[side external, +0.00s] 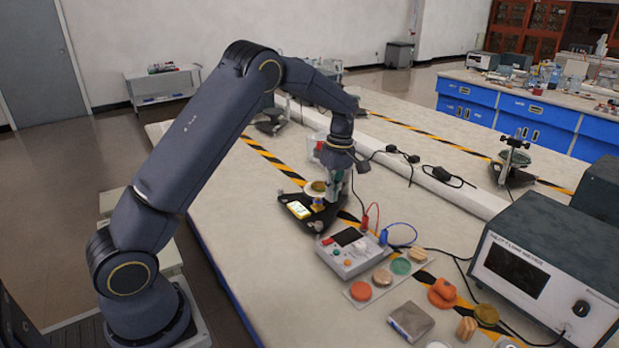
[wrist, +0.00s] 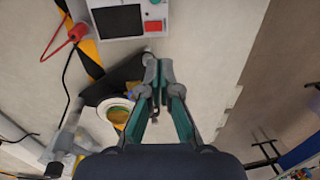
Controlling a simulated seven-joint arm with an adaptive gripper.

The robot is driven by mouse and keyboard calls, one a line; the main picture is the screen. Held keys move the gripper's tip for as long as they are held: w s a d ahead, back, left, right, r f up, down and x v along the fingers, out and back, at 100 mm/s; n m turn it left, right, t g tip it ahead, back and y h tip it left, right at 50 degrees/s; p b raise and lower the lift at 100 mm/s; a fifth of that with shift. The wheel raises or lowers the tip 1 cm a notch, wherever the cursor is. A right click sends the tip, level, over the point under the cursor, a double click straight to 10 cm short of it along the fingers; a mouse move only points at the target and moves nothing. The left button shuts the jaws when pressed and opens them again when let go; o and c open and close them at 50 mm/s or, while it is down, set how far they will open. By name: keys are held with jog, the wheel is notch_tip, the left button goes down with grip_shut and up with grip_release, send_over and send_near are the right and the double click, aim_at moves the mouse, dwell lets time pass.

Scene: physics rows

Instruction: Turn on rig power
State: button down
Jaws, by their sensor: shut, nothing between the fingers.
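A light grey control box (side external: 349,256) with a dark screen and small coloured knobs or buttons sits on the bench, with red and blue leads plugged in. In the wrist view, the box (wrist: 118,18) is at the top, with a red rectangular switch (wrist: 155,27) beside its screen; I cannot tell the switch's position. My gripper (wrist: 157,70) is shut and empty, its fingertips pointing toward the box and apart from it in that picture. In the side view, my gripper (side external: 334,190) is over the black stand (side external: 318,222), behind the box; its tips are hard to make out.
Coloured discs (side external: 361,291) lie in front of the box. A large dark instrument (side external: 525,270) stands at right. The bench's left part is clear.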

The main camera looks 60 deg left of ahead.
aim_at(328, 240)
jog(key=f, duration=0.4)
jog(key=s+f, duration=0.1)
jog(key=f, duration=0.8)
jog(key=shift+s, duration=0.3)
jog(key=shift+s+f, duration=0.15)
jog(key=shift+f, duration=0.2)
jog(key=shift+w+r, duration=0.2)
jog(key=shift+w, duration=0.65)
